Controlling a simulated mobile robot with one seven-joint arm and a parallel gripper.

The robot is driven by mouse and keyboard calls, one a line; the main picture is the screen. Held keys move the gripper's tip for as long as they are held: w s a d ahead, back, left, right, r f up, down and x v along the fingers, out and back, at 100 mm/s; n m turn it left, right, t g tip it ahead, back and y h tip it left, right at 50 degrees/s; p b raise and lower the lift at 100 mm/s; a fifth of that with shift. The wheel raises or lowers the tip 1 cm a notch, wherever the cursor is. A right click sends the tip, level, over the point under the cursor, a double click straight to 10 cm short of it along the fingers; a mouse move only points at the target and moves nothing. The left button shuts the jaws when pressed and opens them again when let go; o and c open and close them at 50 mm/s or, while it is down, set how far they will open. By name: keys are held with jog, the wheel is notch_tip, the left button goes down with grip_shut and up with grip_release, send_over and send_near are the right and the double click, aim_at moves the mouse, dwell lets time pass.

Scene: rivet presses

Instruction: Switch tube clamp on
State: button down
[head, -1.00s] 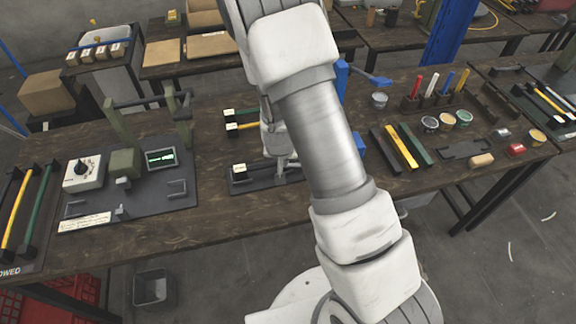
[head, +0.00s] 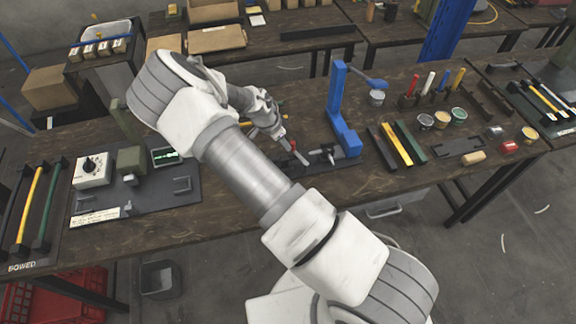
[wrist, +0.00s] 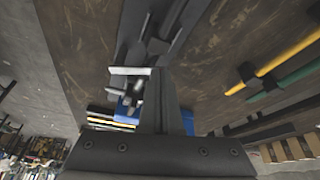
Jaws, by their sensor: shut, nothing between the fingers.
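A small clamp with a red-tipped handle (head: 293,145) and dark metal parts (head: 328,153) sits on a dark base plate (head: 318,166) at the foot of a blue upright frame (head: 338,105); I take this to be the tube clamp. My gripper (head: 303,158) is over the left part of that plate, close to the red handle. I cannot tell whether they touch. In the wrist view my gripper (wrist: 160,75) is shut and empty. Pale metal clamp parts (wrist: 130,95) show just left of its fingers, which hide part of them.
Coloured bars (head: 398,145) lie right of the blue frame, with several cups (head: 442,119) beyond.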

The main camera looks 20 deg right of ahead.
jog(key=shift+w+d+f+m, duration=0.1)
jog(key=shift+w+d+m, duration=0.1)
jog(key=shift+m, duration=0.1)
jog(key=shift+w+d+b, duration=0.2)
jog(key=shift+d+b, duration=0.1)
jog(key=shift+b, duration=0.2)
dwell(0.4)
